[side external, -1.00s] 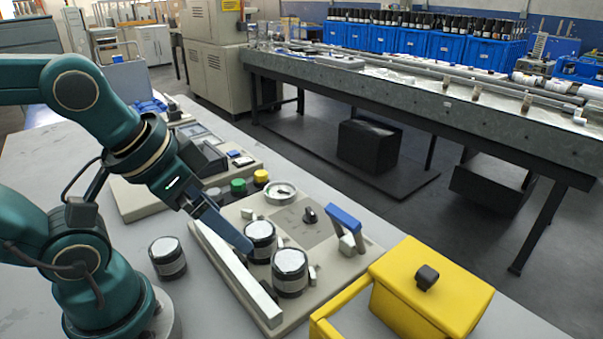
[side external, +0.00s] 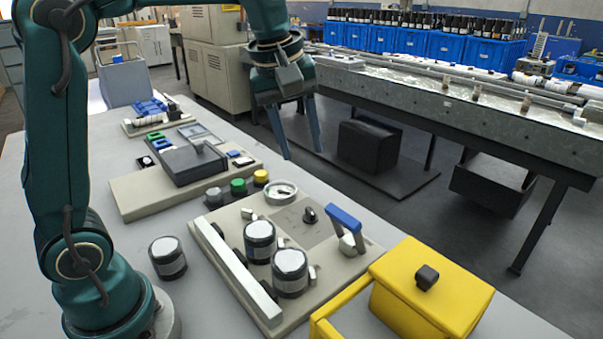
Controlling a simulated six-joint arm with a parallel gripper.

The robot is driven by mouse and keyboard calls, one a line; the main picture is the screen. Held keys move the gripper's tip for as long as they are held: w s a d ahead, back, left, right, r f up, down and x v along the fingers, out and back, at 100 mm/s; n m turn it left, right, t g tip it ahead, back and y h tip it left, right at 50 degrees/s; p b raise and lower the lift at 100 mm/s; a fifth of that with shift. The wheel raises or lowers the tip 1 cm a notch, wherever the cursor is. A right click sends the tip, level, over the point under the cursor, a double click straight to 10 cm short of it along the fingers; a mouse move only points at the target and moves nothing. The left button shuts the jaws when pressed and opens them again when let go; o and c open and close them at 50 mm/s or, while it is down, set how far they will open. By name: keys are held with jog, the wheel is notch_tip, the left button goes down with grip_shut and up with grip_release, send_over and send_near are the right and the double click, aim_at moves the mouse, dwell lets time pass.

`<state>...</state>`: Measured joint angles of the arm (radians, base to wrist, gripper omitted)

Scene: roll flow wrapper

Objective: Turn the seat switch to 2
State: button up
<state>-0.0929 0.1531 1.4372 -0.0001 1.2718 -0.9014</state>
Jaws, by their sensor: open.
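A small black rotary knob (side external: 310,215), which looks like the seat switch, stands on the grey plate of the beige panel (side external: 335,262). Its marks are too small to read, so I cannot tell its position. My gripper (side external: 303,156) hangs above and behind the panel in this view, fingers pointing down and apart, with nothing between them. It is clear of the knob. Two black rolls with white tops, a nearer one (side external: 290,272) and a farther one (side external: 260,242), stand on the panel left of the knob.
A round gauge (side external: 281,192) and a blue-handled lever (side external: 344,220) flank the knob. Green (side external: 238,187) and yellow (side external: 261,177) buttons lie behind. A loose roll (side external: 167,258) stands on the table at left. A yellow lidded box (side external: 430,290) is at front right.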

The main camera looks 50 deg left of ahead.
jog(key=w+a+f+n+g, duration=0.2)
jog(key=w+f, duration=0.3)
jog(key=f, duration=0.1)
jog(key=g, duration=0.1)
send_over(311, 212)
jog(key=shift+n, duration=0.3)
notch_tip(311, 212, down, 6)
jog(key=shift+w+f, duration=0.1)
jog(key=shift+f, duration=2.75)
grip_shut()
